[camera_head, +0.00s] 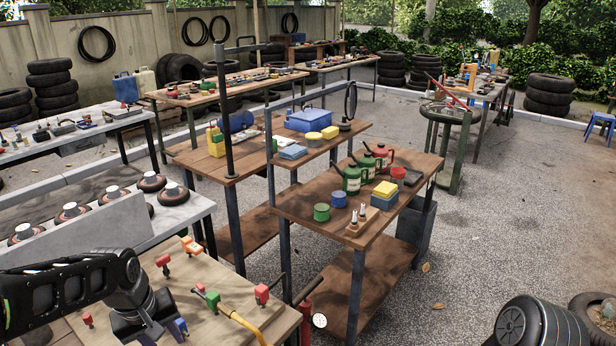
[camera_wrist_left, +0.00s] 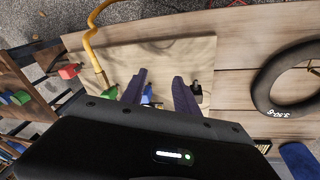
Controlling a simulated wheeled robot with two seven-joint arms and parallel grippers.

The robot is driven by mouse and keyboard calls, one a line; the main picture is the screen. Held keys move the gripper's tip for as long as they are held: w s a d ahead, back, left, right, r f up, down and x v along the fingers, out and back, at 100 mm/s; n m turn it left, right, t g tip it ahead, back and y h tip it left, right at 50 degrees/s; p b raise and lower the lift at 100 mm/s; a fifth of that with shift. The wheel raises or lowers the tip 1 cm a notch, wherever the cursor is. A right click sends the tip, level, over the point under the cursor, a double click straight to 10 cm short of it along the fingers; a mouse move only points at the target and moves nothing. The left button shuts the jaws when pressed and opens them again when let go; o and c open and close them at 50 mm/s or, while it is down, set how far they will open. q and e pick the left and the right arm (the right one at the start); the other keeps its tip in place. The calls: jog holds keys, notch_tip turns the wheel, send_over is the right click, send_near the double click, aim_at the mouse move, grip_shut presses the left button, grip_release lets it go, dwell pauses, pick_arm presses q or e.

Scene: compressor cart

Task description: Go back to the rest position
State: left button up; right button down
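My left arm enters the camera_head view from the left, low over a wooden board (camera_head: 240,308) with coloured fittings. In the left wrist view my left gripper (camera_wrist_left: 158,76) is open, its two dark purple fingers apart over the pale board (camera_wrist_left: 165,55). A small blue fitting (camera_wrist_left: 147,95) shows between the fingers, partly hidden; I see no grip on it. A green fitting (camera_head: 212,299) with a yellow hose (camera_head: 246,326) lies right of my left arm in the camera_head view. Part of my right arm shows at the lower right; its gripper is out of view.
Red fittings (camera_head: 262,293) and an orange one (camera_head: 190,246) stand on the board near my left arm. A two-level wooden cart (camera_head: 296,206) with green cans stands beyond. A red pump (camera_head: 305,322) is beside the board. A black tyre (camera_wrist_left: 290,80) lies right of the board. Open gravel (camera_head: 470,240) is at right.

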pick_arm(q)
jog(key=w+d+f+m+t+h, duration=0.1)
jog(key=w+d+f+m+t, duration=0.2)
jog(key=d+f, duration=0.45)
jog(key=s+d+f+m+h, duration=0.1)
jog(key=s+d+f+m, duration=0.15)
jog(key=d+f, duration=0.65)
jog(key=s+d+f+g+h, duration=0.1)
jog(key=s+d+f+g, duration=0.1)
jog(key=s+f, duration=0.5)
jog(key=s+d+f+g, duration=0.2)
jog(key=s+d+f, duration=0.2)
jog(key=s, duration=0.9)
notch_tip(320, 180, down, 4)
jog(key=shift+s+d+r+g+h, duration=0.25)
jog(key=shift+s+d+g+h, duration=0.15)
